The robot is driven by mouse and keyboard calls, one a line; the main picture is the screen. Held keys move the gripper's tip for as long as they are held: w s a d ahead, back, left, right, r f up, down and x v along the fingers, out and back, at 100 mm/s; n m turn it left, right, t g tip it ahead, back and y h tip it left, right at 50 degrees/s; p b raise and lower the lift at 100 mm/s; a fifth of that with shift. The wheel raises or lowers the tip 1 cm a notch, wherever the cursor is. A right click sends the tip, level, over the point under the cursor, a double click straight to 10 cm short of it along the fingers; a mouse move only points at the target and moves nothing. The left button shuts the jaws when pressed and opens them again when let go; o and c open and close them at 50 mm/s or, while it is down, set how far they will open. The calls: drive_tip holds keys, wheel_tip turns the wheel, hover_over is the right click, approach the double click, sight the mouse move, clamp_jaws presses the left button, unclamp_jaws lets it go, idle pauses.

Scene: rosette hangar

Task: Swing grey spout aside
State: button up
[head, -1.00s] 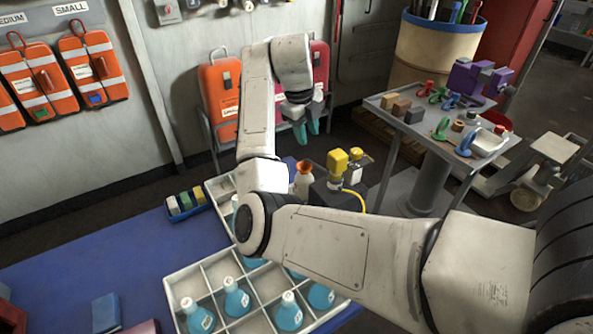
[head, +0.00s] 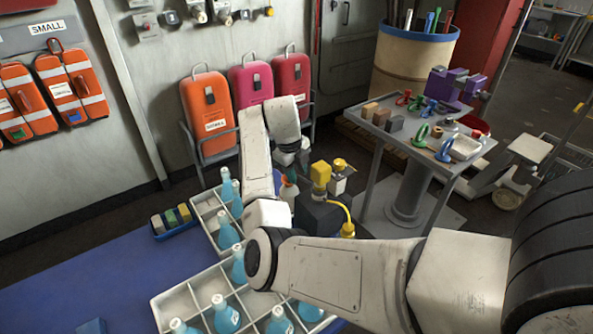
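A dark box-shaped unit (head: 322,216) stands beyond my forearm, with a yellow block (head: 320,172) on top and a yellow hose with a yellow nozzle (head: 347,230) at its right side. I cannot make out a grey spout for certain; my arm and gripper cover part of that area. My gripper (head: 292,160) points down just above this bottle, left of the yellow block. Its teal fingertips are small and partly hidden, so their opening and any contact are unclear.
White divided crates (head: 180,303) with blue flasks stand on the blue table (head: 110,270), below and left of my arm. A grey cart (head: 400,140) with tools stands to the right. Orange and pink cases (head: 207,105) line the wall behind my gripper.

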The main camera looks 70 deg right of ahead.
clamp_jaws()
idle(1.4)
